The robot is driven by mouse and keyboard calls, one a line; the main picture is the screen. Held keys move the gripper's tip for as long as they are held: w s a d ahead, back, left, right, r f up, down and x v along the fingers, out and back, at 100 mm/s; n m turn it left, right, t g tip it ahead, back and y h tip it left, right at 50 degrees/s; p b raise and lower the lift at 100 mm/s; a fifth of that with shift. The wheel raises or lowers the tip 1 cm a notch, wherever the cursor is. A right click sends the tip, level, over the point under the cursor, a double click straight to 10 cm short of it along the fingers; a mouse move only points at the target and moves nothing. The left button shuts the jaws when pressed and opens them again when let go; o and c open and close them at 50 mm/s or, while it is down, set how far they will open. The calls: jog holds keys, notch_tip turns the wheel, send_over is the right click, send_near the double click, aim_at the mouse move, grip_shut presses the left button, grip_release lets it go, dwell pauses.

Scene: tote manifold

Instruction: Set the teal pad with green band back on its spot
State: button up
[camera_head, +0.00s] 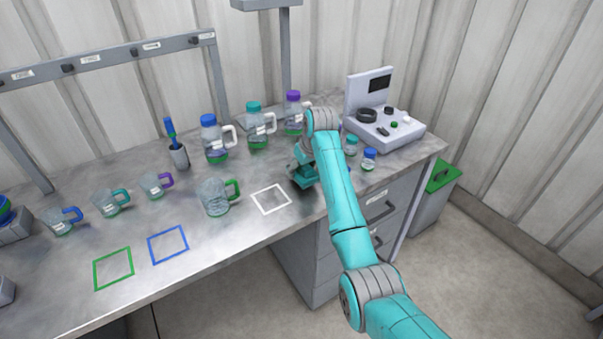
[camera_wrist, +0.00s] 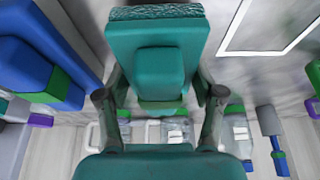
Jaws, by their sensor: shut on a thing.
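The teal pad with green band (camera_wrist: 155,28) is held between the fingers of my gripper (camera_wrist: 160,97) in the wrist view. Its wide textured end points away from my palm, and a green strip shows near its narrow end. In the head view my gripper (camera_head: 304,166) is above the bench, just right of the white square outline (camera_head: 271,199), and the teal pad (camera_head: 304,180) shows small and partly hidden by my arm. The white outline also shows in the wrist view (camera_wrist: 228,50), up and right of the pad, and is empty.
Blue (camera_head: 168,244) and green (camera_head: 113,268) square outlines are bare. A clear mug with green handle (camera_head: 214,197) stands left of the white outline. Capped bottles (camera_head: 257,127) stand behind; small jars (camera_head: 369,158) and a grey device (camera_head: 385,126) are on the right. Blue blocks (camera_wrist: 40,55) show left in the wrist view.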

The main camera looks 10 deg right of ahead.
jog(key=shift+f, duration=1)
jog(key=shift+f, duration=0.1)
jog(key=o, duration=1.1)
jog(key=v, duration=1.2)
